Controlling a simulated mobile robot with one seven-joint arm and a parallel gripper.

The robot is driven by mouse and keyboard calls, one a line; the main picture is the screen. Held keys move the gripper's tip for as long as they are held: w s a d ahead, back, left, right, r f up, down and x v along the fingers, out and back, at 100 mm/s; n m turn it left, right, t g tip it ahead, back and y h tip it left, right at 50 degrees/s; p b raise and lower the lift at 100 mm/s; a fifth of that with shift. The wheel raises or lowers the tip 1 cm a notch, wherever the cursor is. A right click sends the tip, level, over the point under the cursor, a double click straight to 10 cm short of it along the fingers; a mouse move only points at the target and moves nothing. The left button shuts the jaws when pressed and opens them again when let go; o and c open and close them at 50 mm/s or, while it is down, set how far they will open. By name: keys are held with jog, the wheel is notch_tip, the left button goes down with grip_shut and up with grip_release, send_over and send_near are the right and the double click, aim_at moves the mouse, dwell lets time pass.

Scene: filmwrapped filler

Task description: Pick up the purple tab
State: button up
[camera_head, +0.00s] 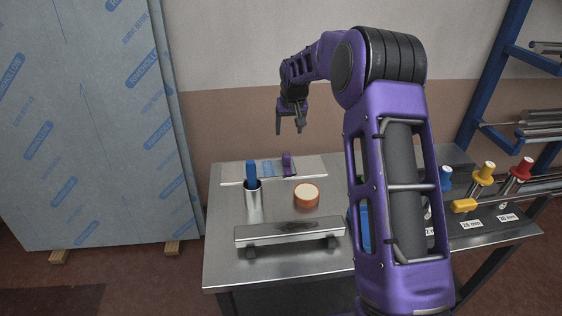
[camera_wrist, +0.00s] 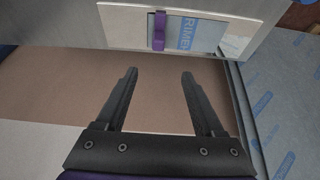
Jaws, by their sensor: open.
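The purple tab (camera_head: 287,163) stands up from a flat, partly film-covered plate (camera_head: 314,170) at the back of the steel table. My gripper (camera_head: 289,131) hangs above the back of the table, fingers downward, open and empty, apart from the tab. In the wrist view my gripper's two fingers (camera_wrist: 160,75) are spread wide, with only the brown and pale wall behind them.
A film-wrapped panel (camera_head: 80,120) leans at left. A rack with coloured-handled tools (camera_head: 486,172) is at right.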

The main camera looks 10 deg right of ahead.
aim_at(287, 156)
jog(key=b+x, duration=0.1)
jog(key=x, duration=1.1)
jog(key=shift+s+f, duration=0.1)
jog(key=shift+f, duration=0.1)
jog(key=shift+s+d+b+x, duration=0.1)
jog(key=shift+d+b+x, duration=0.05)
jog(key=shift+x, duration=1.15)
jog(key=shift+s+d+b+x, duration=0.1)
jog(key=shift+s+b+x, duration=0.05)
jog(key=shift+x, duration=1.2)
jog(key=shift+c, duration=0.2)
grip_shut()
